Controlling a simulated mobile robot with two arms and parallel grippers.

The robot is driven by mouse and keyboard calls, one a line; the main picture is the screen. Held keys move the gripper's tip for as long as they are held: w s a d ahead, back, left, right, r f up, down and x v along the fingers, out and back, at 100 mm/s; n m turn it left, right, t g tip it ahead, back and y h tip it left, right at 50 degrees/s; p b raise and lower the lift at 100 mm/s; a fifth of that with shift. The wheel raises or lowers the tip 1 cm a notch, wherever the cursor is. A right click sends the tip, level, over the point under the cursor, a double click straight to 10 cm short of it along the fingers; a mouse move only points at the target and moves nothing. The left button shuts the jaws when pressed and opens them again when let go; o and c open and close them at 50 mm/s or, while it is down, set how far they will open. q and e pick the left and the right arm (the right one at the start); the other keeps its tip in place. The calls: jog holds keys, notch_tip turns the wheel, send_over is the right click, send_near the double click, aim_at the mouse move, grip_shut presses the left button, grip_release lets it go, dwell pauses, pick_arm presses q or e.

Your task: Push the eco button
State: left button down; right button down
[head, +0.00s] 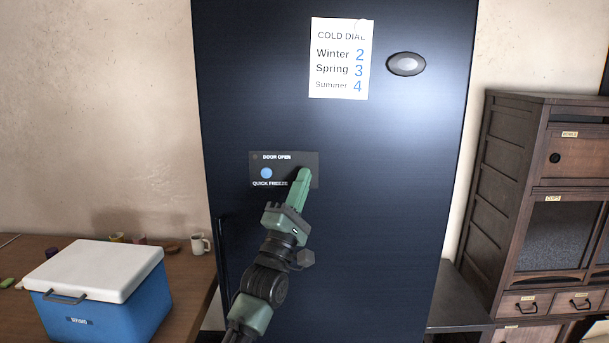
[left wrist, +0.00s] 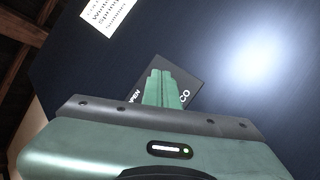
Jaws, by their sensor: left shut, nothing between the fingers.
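A dark control panel (head: 283,158) is on the front of a tall dark fridge (head: 400,170). It has a "DOOR OPEN" label and a round blue button (head: 266,173) over the label "QUICK FREEZE". My left gripper (head: 303,173) is shut and empty, its tips over the panel's right part, hiding what is there. In the left wrist view the shut fingers (left wrist: 160,75) cover the panel's middle; letters "CO" show just right of them on the panel (left wrist: 190,84). The eco button itself is hidden. I cannot tell whether the tips touch the panel. My right gripper is not in view.
A paper note (head: 339,58) headed "COLD DIAL" and an oval badge (head: 406,64) are higher on the fridge. A blue cooler with a white lid (head: 95,268) and a mug (head: 200,244) stand on a wooden table at left. A wooden cabinet (head: 510,150) stands at right.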

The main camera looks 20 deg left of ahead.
pick_arm(q)
jog(key=shift+w, duration=0.1)
dwell(0.3)
jog(key=shift+s+d, duration=0.15)
jog(key=shift+s, duration=0.45)
jog(key=s+p, duration=0.1)
jog(key=s, duration=0.1)
jog(key=s+d+p, duration=0.1)
jog(key=s+p, duration=0.1)
jog(key=s, duration=0.1)
jog(key=shift+s+d, duration=0.3)
jog(key=shift+s, duration=0.05)
